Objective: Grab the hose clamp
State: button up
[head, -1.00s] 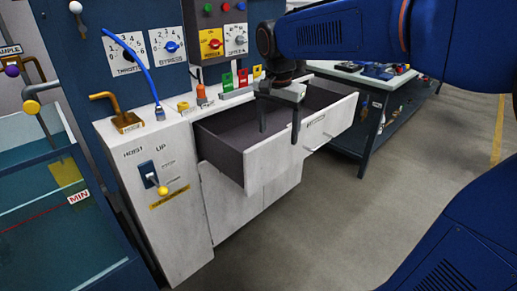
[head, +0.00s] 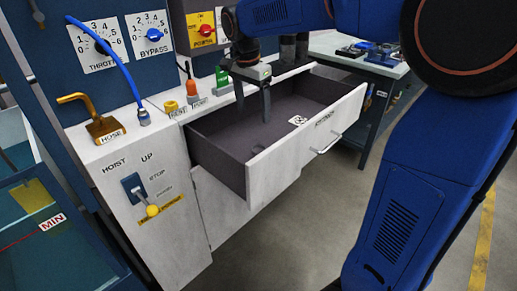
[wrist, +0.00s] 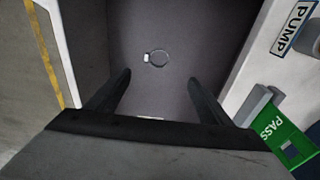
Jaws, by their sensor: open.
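The hose clamp appears to be the thin ring with a small pale block (wrist: 157,58) on the dark drawer floor in the wrist view. It lies just beyond my fingertips and between their lines, flat and apart from them. My gripper (head: 253,115) points down over the open drawer in the head view. In the wrist view my gripper (wrist: 159,82) is open with nothing between its fingers. How far the fingertips are above the drawer floor is unclear.
A gold hose fitting (head: 100,124) stands left.

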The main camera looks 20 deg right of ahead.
send_over(260, 150)
jog(key=a, duration=0.1)
notch_tip(260, 150, down, 10)
jog(key=shift+w+a+r, duration=0.1)
jog(key=shift+a, duration=0.05)
jog(key=shift+d+f, duration=0.2)
jog(key=shift+f, duration=0.7)
jog(key=shift+d+f, duration=0.2)
jog(key=shift+f, duration=0.7)
jog(key=shift+d+f, duration=0.2)
jog(key=shift+f, duration=0.7)
jog(key=c, duration=1.1)
